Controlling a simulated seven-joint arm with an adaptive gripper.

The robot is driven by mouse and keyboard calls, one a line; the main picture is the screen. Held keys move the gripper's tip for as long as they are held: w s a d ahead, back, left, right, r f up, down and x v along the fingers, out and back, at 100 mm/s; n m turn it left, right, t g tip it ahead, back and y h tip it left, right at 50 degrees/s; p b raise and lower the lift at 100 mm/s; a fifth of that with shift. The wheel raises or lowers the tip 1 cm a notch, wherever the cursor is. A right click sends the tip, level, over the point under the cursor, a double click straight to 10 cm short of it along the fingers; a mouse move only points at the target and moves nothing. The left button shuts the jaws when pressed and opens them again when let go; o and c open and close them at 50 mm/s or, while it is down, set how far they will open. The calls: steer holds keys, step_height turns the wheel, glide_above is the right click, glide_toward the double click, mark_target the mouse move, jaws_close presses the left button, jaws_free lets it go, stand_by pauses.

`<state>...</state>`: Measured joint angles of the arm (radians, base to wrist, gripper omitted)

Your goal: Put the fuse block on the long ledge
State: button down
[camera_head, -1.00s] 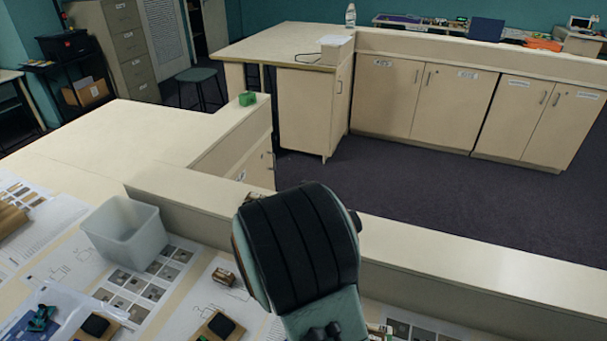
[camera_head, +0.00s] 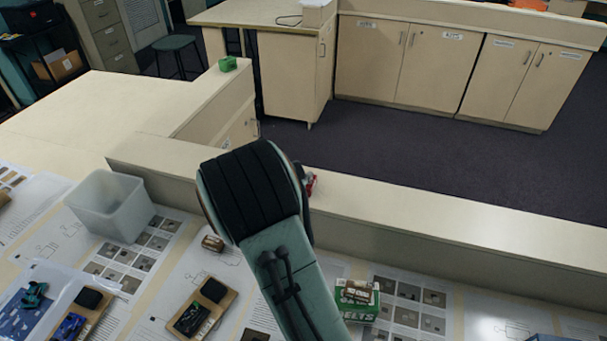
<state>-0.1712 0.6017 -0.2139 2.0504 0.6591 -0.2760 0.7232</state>
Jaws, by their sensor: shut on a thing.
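The long ledge (camera_head: 430,212) is the pale raised top running across the picture behind the worktable, from the left middle to the right edge. My own arm covers part of it. My gripper is mostly hidden behind my arm's dark-banded link. A small red and pale thing (camera_head: 311,184) shows just right of that link, in line with the ledge top. It is partly covered and appears to be the thing my gripper is shut on, perhaps the fuse block. I cannot tell whether it touches the ledge.
A green block (camera_head: 228,64) sits on the shorter side ledge (camera_head: 212,98). On the worktable are a translucent bin (camera_head: 112,207), a small brown part (camera_head: 212,243), and a green box (camera_head: 355,302) with a part on top. The long ledge's right stretch is clear.

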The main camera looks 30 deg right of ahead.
steer(key=shift+f, duration=0.6)
steer(key=c, duration=1.1)
jaws_free()
steer(key=shift+c, duration=0.2)
steer(key=v, duration=1.2)
steer(key=s+d+r+m, duration=0.4)
steer(key=s+d+r, duration=0.1)
steer(key=r, duration=0.2)
steer(key=s+a+f+n+g+y, duration=0.3)
steer(key=s+a+n, duration=0.4)
steer(key=s, duration=0.3)
steer(key=s+a+f+n+g+y, duration=0.3)
steer(key=s+a+n+g+y, duration=0.2)
steer(key=s, duration=0.5)
steer(key=a+n+y, duration=0.1)
steer(key=a+n, duration=0.1)
steer(key=a, duration=0.1)
steer(key=shift+s+g+y, duration=0.3)
steer(key=shift+s+y, duration=0.05)
steer(key=shift+y, duration=0.05)
